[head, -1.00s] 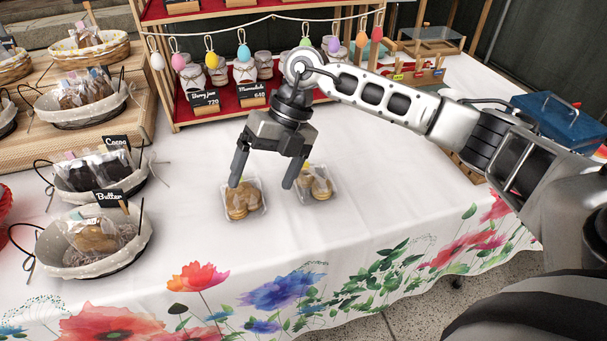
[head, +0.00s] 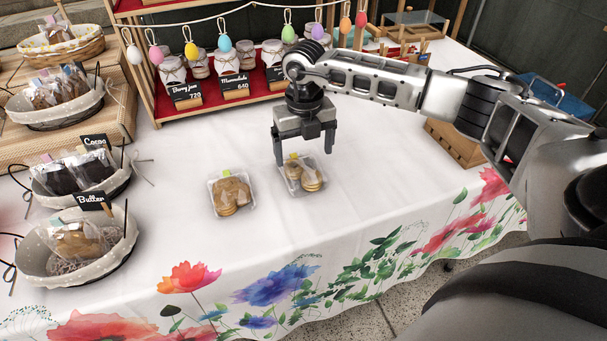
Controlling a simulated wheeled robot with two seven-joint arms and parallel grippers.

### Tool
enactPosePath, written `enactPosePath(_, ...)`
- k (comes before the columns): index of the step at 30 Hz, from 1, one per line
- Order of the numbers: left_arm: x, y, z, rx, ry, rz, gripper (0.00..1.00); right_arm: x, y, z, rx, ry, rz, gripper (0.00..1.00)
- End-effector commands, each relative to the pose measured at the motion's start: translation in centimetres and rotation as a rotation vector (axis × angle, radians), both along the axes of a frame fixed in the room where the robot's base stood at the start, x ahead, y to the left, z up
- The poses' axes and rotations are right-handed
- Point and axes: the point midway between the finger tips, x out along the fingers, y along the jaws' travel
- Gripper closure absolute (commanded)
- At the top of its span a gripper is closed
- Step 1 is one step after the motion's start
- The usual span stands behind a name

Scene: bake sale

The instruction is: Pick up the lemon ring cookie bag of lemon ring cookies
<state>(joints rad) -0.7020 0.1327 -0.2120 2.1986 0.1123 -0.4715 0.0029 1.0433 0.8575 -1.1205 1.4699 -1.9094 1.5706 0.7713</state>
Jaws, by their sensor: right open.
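Two clear bags of round golden cookies lie on the white tablecloth. The right bag (head: 308,178) has a yellow tag and looks like the lemon ring cookie bag, though its label is too small to read. The left bag (head: 229,194) has a yellow-green tag and lies a short way to its left. My right gripper (head: 304,157) points down, open, with its fingers spread over the far part of the right bag. I cannot tell whether the fingers touch it. My left gripper is out of view.
Baskets of bagged cookies, one marked Butter (head: 80,245) and one marked Cocoa (head: 82,172), stand at the left. A red-lined shelf of jars (head: 228,62) stands behind under hanging eggs. A wooden box (head: 455,143) is at the right. The cloth around the bags is clear.

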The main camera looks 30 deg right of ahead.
Motion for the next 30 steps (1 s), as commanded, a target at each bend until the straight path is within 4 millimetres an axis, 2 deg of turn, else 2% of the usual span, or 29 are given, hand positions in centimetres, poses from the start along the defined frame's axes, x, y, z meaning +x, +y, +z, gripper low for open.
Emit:
enactPosePath(10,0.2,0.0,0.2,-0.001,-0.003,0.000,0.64,-0.2,0.6,-4.6,0.000,0.002,-0.001,0.11)
enactPosePath(19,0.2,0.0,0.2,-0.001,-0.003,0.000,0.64,-0.2,0.6,-5.2,0.001,0.001,0.000,0.11)
enactPosePath(20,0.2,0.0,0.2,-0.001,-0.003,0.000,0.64,-0.2,0.6,-5.2,0.001,0.001,0.000,0.14)
enactPosePath(21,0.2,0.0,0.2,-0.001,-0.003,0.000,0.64,-0.2,0.6,-5.2,0.001,0.001,0.000,0.25)
enactPosePath(24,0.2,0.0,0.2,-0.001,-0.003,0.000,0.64,-0.2,0.6,-5.2,0.001,0.001,0.000,0.48)
enactPosePath(30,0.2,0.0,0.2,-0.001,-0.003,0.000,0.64,-0.2,0.6,-5.1,0.001,0.000,0.000,0.48)
